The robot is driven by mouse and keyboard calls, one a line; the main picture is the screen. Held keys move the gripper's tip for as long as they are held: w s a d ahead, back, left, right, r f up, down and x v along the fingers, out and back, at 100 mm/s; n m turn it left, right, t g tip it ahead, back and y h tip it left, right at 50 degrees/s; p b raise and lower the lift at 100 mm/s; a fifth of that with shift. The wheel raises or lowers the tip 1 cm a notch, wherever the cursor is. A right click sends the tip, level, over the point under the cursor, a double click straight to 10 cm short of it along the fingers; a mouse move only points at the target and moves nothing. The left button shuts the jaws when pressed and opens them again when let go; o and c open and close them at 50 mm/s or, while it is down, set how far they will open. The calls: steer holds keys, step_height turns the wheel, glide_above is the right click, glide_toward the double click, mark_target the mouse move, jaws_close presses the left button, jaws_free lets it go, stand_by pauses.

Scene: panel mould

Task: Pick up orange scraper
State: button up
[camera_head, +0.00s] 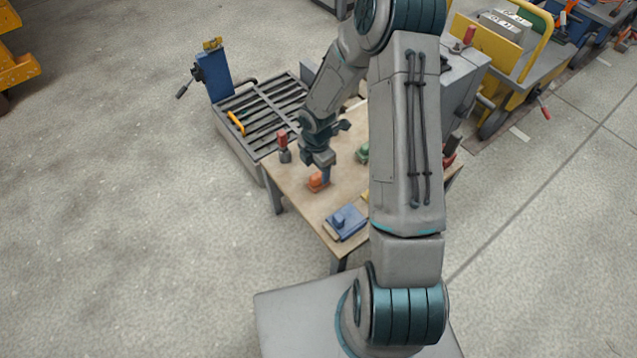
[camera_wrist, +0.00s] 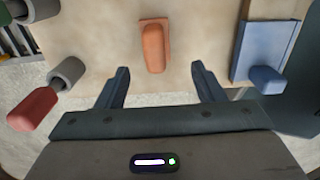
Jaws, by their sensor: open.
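The orange scraper (camera_head: 318,181) lies on the wooden table (camera_head: 296,198) near its front left part. In the wrist view the orange scraper (camera_wrist: 154,47) sits just beyond the fingertips, roughly centred between them. My gripper (camera_head: 322,172) is above the table, close over the scraper, and partly covers it in the head view. In the wrist view my gripper (camera_wrist: 160,70) has its two fingers wide apart with nothing between them.
A blue block-like tool (camera_head: 345,221) lies to the scraper's right, near the table edge. A red-handled tool (camera_head: 283,147) stands to its left, and a green object (camera_head: 362,153) sits behind. A slatted roller table (camera_head: 262,112) adjoins the wooden table.

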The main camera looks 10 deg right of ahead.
mark_target(319, 174)
steer(key=f+b, duration=0.1)
steer(key=f, duration=0.1)
steer(key=f+b, duration=0.1)
steer(key=f, duration=0.1)
steer(key=w+f+b, duration=0.1)
steer(key=f, duration=0.1)
steer(key=shift+d+f, duration=0.35)
steer(key=shift+f, duration=0.05)
steer(key=shift+r, duration=0.1)
steer(key=c, duration=1.2)
steer(key=shift+r+p, duration=0.35)
steer(key=shift+r, duration=0.1)
step_height(319, 174, up, 4)
steer(key=shift+d+p, duration=0.1)
steer(key=shift+p, duration=1)
steer(key=s+d+r+p, duration=0.1)
steer(key=d+r, duration=0.1)
steer(key=d, duration=0.1)
steer(key=s+d+r+p, duration=0.1)
steer(key=d+r, duration=0.1)
steer(key=d, duration=0.2)
steer(key=s+d+r+p, duration=0.2)
steer(key=d, duration=0.2)
